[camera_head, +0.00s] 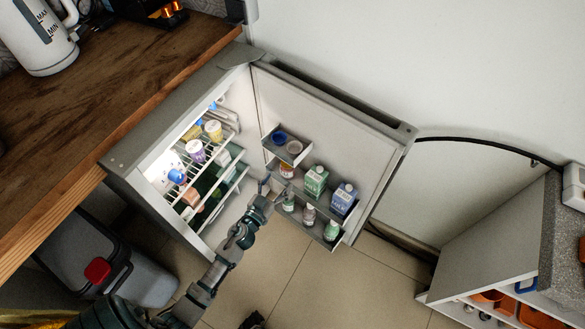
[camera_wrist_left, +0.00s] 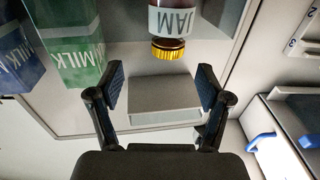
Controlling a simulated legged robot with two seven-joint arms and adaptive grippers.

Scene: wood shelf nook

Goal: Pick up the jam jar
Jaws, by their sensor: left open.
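The jam jar (camera_head: 287,170) stands on a shelf of the open fridge door, left of the green milk carton (camera_head: 315,181) and partly hidden by the small upper bin. In the left wrist view the jam jar (camera_wrist_left: 172,20) appears upside down, with a gold lid, dark red contents and a white JAM label; its far end is cut off by the picture edge. My left gripper (camera_head: 268,189) is open and empty, in front of the door shelf and close to the jar. In the wrist view its fingers (camera_wrist_left: 160,86) are apart, with the jar beyond them, untouched.
A blue milk carton (camera_head: 344,198) and several small bottles (camera_head: 309,214) crowd the door shelves. The upper bin (camera_head: 295,152) is close to the jar. The lit fridge interior, with stocked wire racks (camera_head: 215,165), lies left. A wooden counter (camera_head: 110,80) overhangs at upper left.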

